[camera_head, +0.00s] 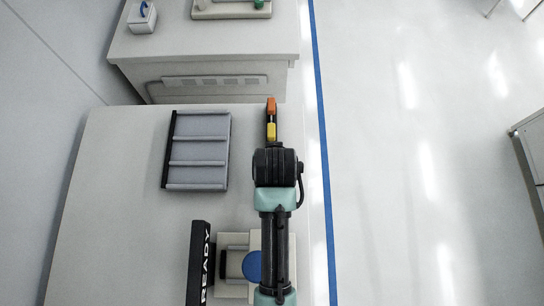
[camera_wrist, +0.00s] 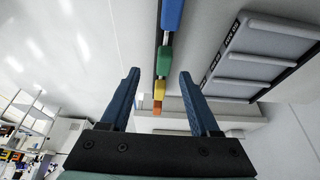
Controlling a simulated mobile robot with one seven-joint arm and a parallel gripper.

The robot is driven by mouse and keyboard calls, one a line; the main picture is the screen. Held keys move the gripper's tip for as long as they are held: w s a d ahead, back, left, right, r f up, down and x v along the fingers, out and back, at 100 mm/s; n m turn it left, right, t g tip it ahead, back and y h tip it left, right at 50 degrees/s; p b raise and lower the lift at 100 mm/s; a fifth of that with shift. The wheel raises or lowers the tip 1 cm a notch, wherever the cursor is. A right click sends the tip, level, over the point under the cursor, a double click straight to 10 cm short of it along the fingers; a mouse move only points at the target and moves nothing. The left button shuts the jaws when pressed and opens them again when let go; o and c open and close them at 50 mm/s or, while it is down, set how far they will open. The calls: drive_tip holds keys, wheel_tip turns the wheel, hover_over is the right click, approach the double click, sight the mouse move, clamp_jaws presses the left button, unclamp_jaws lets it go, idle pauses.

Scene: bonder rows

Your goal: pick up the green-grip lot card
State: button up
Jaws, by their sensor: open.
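The green-grip lot card shows in the wrist view as a green grip (camera_wrist: 164,62) in a narrow dark line of coloured grips. A blue grip (camera_wrist: 172,14) is on one side of it, yellow (camera_wrist: 159,90) and orange (camera_wrist: 157,107) grips on the other. My gripper (camera_wrist: 158,75) is open and empty; the green grip appears between its two blue fingers, apart from both. How far it is from them I cannot tell. In the head view my arm hides the green grip; only the orange (camera_head: 271,105) and yellow (camera_head: 271,131) grips show beyond my black wrist.
A grey slotted rack (camera_head: 198,150) lies left of the grips on the pale bench top (camera_head: 120,190). A black READY sign (camera_head: 199,262) and a device with a blue disc (camera_head: 252,266) are near my arm. Another cabinet (camera_head: 210,40) stands beyond. Open floor is on the right.

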drive_tip(key=shift+a+p+x, duration=0.15)
drive_tip(key=shift+p+x, duration=0.15)
drive_tip(key=shift+x, duration=1.2)
drive_tip(key=shift+a+p+x, duration=0.15)
drive_tip(key=shift+p+x, duration=0.1)
drive_tip(key=shift+x, duration=1.25)
drive_tip(key=shift+w, duration=0.15)
clamp_jaws()
